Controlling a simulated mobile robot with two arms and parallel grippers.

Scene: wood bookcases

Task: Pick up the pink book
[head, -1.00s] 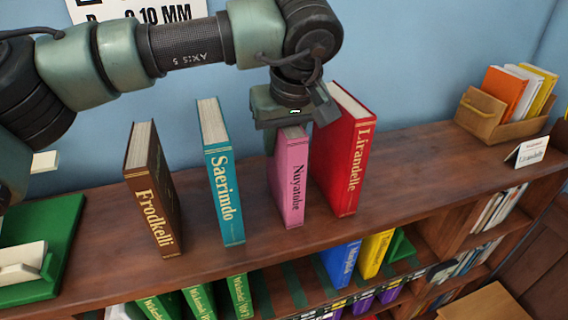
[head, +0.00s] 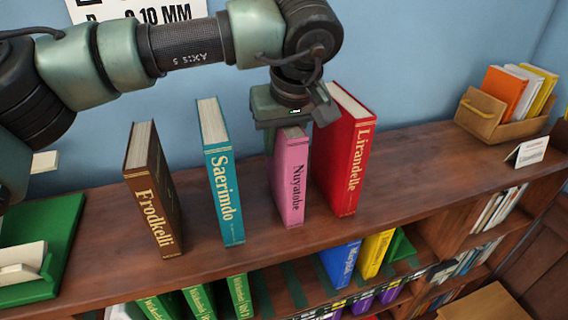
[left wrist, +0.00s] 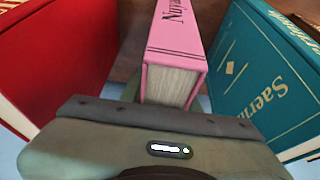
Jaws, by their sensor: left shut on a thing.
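The pink book (head: 291,180), lettered "Nuyatohe", stands upright on top of the wooden bookcase, between the teal book and the red book. My left gripper (head: 291,124) is directly above it, pointing down, and shut on its top edge. In the left wrist view the pink book (left wrist: 176,60) runs out from the gripper (left wrist: 165,108), its page edges facing the camera. The fingers are mostly hidden behind the gripper body and the book. The book's base appears to be at the shelf top. My right gripper is in neither view.
The red book (head: 349,160) stands close on the right; the teal book (head: 223,180) and brown book (head: 153,195) stand to the left. A wooden box (head: 478,116) of books and a small card (head: 527,152) are at the far right. The shelf's front strip is clear.

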